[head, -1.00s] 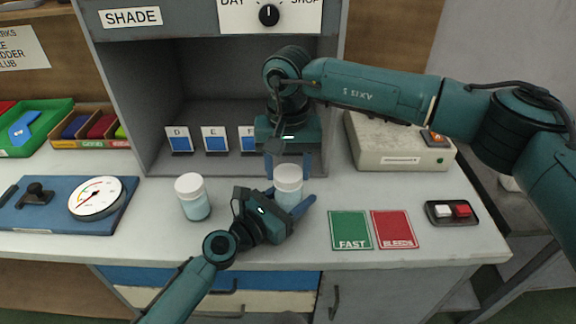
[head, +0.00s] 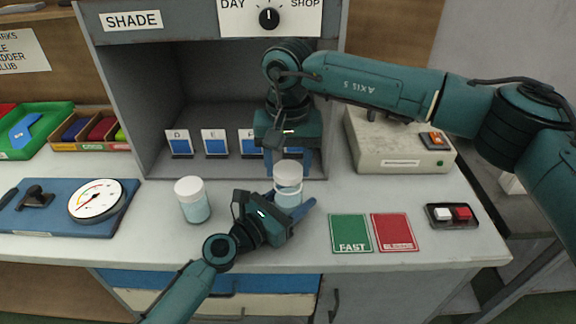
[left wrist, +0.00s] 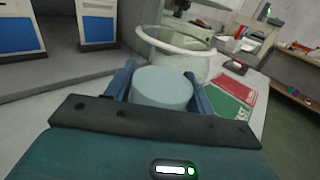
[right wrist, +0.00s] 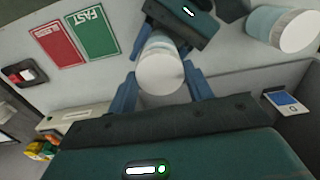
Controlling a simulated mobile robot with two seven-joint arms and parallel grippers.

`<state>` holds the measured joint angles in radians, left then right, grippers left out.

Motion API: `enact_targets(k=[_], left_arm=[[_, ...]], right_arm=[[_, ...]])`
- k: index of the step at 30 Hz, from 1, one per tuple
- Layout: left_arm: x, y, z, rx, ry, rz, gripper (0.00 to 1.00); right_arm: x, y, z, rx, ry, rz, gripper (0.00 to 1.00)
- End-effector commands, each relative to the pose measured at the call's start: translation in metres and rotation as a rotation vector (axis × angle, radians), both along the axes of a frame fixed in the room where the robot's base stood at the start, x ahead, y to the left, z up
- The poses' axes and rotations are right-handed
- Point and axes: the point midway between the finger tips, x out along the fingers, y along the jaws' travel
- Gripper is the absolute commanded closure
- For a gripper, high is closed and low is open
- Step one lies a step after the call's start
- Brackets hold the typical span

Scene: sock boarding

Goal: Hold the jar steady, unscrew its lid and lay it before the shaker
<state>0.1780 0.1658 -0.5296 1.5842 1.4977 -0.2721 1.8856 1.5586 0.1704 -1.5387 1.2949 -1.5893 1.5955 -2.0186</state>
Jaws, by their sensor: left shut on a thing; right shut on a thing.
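The jar (head: 288,198), clear with pale blue contents, stands upright on the bench in front of the grey booth. My left gripper (head: 287,204) is shut around its body; in the left wrist view the jar (left wrist: 162,90) sits between the fingers, with its pale round rim showing. My right gripper (head: 288,163) points down from above, shut on the white lid (head: 288,172). The lid appears just above the jar's rim, with a slight gap; the right wrist view shows the lid (right wrist: 162,72) between the fingers. A beige box with an orange switch (head: 392,146), perhaps the shaker, stands right.
A second white-capped jar (head: 193,200) stands left of my left gripper. A green FAST card (head: 350,233) and red card (head: 394,232) lie right, near a button box (head: 452,214). A dial gauge (head: 97,198) is far left. Bench between box and cards is clear.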

Motion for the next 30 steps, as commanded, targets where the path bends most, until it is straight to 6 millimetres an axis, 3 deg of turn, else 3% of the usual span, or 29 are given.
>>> enact_targets(k=[16,25,30], left_arm=[[0.0,0.0,-0.001,0.001,0.001,0.0,1.0],[0.0,0.0,-0.001,0.001,0.001,0.0,1.0],[0.0,0.0,-0.001,0.001,0.001,0.0,1.0]], right_arm=[[0.0,0.0,0.008,0.0,-0.001,0.0,0.77],[0.0,0.0,0.042,0.0,-0.003,0.0,0.77],[0.0,0.0,0.046,-0.001,-0.001,0.001,0.77]])
